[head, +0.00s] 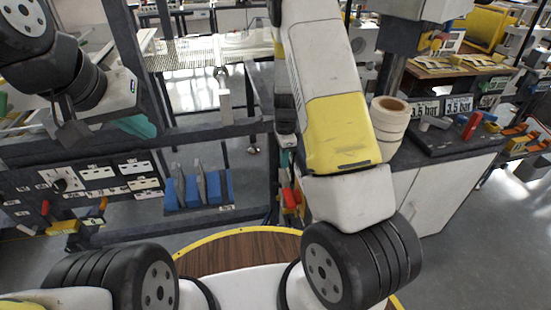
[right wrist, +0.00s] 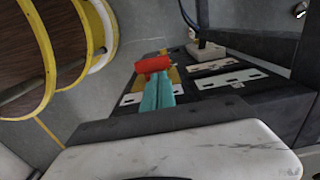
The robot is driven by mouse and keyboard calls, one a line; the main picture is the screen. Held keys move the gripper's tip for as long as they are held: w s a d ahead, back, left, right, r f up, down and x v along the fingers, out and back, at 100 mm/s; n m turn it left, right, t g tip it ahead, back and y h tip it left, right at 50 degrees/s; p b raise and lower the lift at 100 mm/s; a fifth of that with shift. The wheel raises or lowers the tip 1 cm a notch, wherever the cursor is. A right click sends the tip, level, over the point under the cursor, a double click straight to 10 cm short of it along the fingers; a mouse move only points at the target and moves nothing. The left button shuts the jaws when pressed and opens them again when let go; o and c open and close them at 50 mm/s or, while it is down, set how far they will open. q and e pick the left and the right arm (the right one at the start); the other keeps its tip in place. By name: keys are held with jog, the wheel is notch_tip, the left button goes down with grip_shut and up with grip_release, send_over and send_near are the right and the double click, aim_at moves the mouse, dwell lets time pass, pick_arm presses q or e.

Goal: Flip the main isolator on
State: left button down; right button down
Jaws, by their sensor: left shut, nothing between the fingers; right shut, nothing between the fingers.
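What appears to be the main isolator, a red handle (right wrist: 152,65) on a yellow plate, sits on a dark panel in the right wrist view. A red piece (head: 289,199) that looks like it shows beside my right arm in the head view. My right gripper (right wrist: 157,84) has teal fingers, shut and empty, with their tips at the red handle. They overlap it in the picture; I cannot tell whether they touch. My right arm hides most of this spot in the head view. My left gripper (head: 138,126) is shut and empty at the upper left, far from the handle.
A dark bench top (head: 445,137) with another red lever and a tape roll (head: 389,118) stands at right. Grey floor (head: 460,240) is clear at lower right.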

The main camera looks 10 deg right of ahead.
aim_at(283, 192)
notch_tip(283, 192, down, 13)
jog(key=shift+f, duration=0.2)
dwell(0.6)
